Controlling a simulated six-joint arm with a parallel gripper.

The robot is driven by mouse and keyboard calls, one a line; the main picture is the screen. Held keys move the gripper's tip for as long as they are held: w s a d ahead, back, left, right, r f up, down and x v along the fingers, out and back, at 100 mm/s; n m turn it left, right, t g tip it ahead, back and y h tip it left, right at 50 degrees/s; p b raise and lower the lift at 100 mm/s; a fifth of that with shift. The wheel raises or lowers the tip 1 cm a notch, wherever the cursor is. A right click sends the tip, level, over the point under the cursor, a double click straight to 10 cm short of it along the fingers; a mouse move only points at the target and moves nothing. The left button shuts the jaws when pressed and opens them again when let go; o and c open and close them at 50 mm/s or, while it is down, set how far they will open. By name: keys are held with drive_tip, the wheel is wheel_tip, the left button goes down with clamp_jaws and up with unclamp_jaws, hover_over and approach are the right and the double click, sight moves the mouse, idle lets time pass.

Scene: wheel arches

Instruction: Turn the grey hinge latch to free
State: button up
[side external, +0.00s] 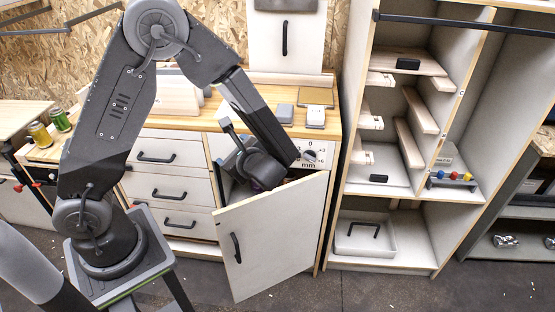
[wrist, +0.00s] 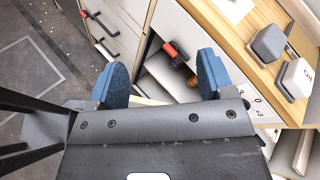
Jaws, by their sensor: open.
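My gripper (side external: 238,165) is at the opening of the lower cabinet, above and behind its swung-out door (side external: 272,238). In the wrist view its two blue fingers (wrist: 163,78) are wide apart with nothing held between them. I cannot pick out the grey hinge latch with certainty in either view; my gripper and forearm cover part of the cabinet opening.
A grey box (side external: 285,113) and a pale box (side external: 315,116) stand on the wooden counter. Drawers with black handles (side external: 157,158) are at left. An open shelf unit (side external: 392,225) stands at right.

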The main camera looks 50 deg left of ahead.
drive_tip(key=w+d+f+m+t+h, duration=0.1)
drive_tip(key=w+d+f+m+t, duration=0.1)
drive_tip(key=w+f+m+t, duration=0.35)
drive_tip(key=w+d+f+m+t, duration=0.2)
drive_tip(key=f+m+t, duration=0.4)
drive_tip(key=f+m, duration=0.25)
drive_tip(key=shift+n+g, duration=0.25)
drive_tip(key=shift+n, duration=0.15)
drive_tip(key=x, duration=1.3)
drive_tip(key=shift+w+a+f, duration=0.15)
drive_tip(key=shift+w+f, duration=0.15)
drive_tip(key=shift+c, duration=0.2)
drive_tip(key=c, duration=1.2)
